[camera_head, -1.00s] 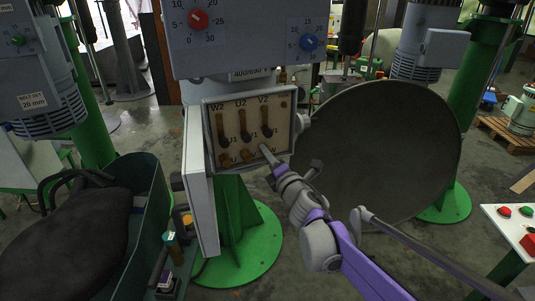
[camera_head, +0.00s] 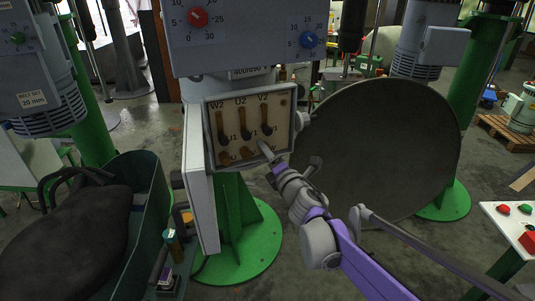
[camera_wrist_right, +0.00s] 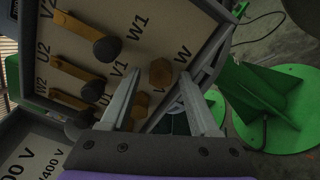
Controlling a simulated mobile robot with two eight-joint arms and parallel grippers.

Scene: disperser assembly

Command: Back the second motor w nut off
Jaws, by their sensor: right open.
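The open motor terminal box (camera_head: 294,125) shows brass link bars on its upper row and brass hex nuts below. The W nut (camera_wrist_right: 160,72) is a hexagonal brass nut beside the W label in the right wrist view. In the head view the gripper covers it. My right gripper (camera_head: 264,148) is at the box's lower right; in the right wrist view it (camera_wrist_right: 160,78) is open, with one fingertip on each side of the W nut. Contact cannot be told. My left gripper is not in view.
The box's door (camera_head: 201,190) hangs open at the left. A green bin (camera_head: 146,215) with a dark sack stands at lower left. A large dark disc (camera_head: 385,150) is behind my right arm. A green column base (camera_head: 250,255) stands on the floor below.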

